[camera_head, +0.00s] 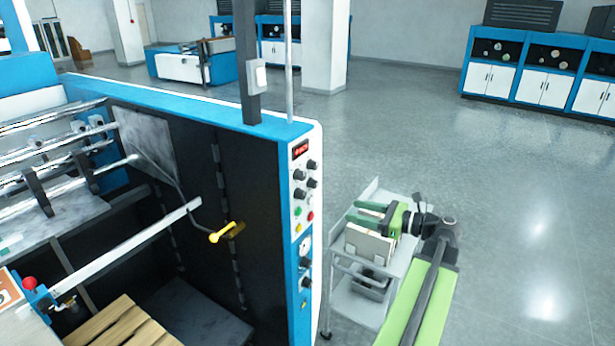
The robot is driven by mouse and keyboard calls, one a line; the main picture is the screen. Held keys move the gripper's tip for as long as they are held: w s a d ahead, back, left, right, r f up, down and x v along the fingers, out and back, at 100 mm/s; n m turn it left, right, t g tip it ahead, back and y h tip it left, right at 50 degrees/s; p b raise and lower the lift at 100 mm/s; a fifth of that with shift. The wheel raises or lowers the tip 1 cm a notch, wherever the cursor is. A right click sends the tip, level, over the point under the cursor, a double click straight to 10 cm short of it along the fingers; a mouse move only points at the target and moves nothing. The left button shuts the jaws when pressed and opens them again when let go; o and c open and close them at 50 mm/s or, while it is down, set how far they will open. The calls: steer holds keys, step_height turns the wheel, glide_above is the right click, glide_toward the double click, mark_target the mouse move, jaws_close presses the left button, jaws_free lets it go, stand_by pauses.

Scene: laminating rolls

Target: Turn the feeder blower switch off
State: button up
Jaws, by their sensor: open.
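The machine's control panel (303,185) is on the end of a blue and white side frame, with a red display, several black knobs and green and red buttons. A white switch box (260,77) is fixed to the dark post above the frame. No label is readable, so I cannot tell which control is the feeder blower switch, nor its position. My gripper (364,213) is green and open, to the right of the panel and apart from it. Its jaws point left, with nothing seen between them.
A grey cart (350,292) with boxes stands beside the panel, below and behind my gripper. A yellow-handled crank (222,234) sticks out inside the machine. Blue cabinets (540,75) line the far wall. The floor to the right is clear.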

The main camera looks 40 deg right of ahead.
mark_target(316, 186)
steer(key=s+d+r+m+t+h, duration=0.1)
steer(key=s+d+r+m, duration=0.1)
steer(key=s+d+r, duration=0.1)
steer(key=x, duration=1.7)
steer(key=shift+w+a, duration=0.2)
steer(key=shift+w, duration=0.1)
jaws_close()
